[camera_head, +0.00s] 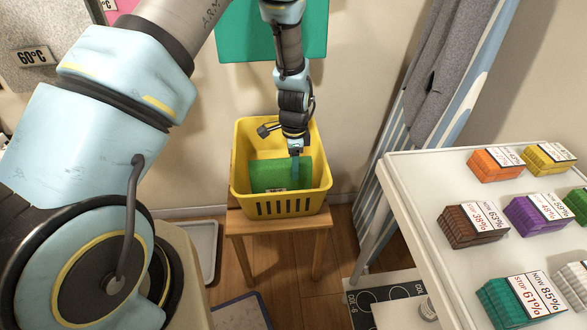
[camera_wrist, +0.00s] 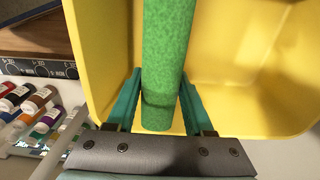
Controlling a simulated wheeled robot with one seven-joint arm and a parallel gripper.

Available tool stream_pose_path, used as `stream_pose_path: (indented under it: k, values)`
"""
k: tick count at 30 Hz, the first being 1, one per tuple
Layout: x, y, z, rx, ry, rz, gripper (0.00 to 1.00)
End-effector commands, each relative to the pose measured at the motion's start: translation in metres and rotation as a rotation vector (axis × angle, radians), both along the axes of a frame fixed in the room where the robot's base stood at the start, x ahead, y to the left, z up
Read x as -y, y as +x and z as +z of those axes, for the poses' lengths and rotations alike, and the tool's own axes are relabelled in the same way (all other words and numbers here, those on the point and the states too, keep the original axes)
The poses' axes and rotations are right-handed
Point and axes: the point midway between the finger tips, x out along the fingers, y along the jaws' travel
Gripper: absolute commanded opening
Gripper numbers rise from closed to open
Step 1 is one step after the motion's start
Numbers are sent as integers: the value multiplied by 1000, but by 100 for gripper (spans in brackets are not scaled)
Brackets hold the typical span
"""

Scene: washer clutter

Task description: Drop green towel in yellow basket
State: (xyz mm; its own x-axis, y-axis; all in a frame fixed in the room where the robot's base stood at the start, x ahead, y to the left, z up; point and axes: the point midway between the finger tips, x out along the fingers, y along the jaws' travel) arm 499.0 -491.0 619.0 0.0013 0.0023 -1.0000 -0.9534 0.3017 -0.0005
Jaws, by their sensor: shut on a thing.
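The yellow basket (camera_head: 280,207) stands on a small wooden stool against the wall. My gripper (camera_head: 295,160) points down into the basket's opening. The green towel (camera_head: 265,175) shows inside the basket below my gripper, within its walls. In the wrist view the towel (camera_wrist: 165,70) looks like a green roll between the two teal fingers of my gripper (camera_wrist: 160,110), which are shut on it. The yellow walls of the basket (camera_wrist: 240,75) surround it there. Whether the towel touches the basket floor I cannot tell.
A wooden stool (camera_head: 275,228) bears the basket. At right a white table (camera_head: 415,180) holds several coloured labelled stacks. A striped ironing board (camera_head: 393,150) leans behind it. A teal panel (camera_head: 235,35) hangs on the wall above the basket.

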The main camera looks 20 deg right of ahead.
Motion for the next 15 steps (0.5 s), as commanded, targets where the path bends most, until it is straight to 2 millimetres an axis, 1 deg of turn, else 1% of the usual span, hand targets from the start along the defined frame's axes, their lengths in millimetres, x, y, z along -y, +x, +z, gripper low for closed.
stream_pose_path:
  k: [1,4,12,15]
  values:
    - [-1,0,-7,-1,3,0,0]
    - [0,0,-15,0,0,0,0]
    - [0,0,-17,1,0,0,0]
    - [0,0,-20,1,0,0,0]
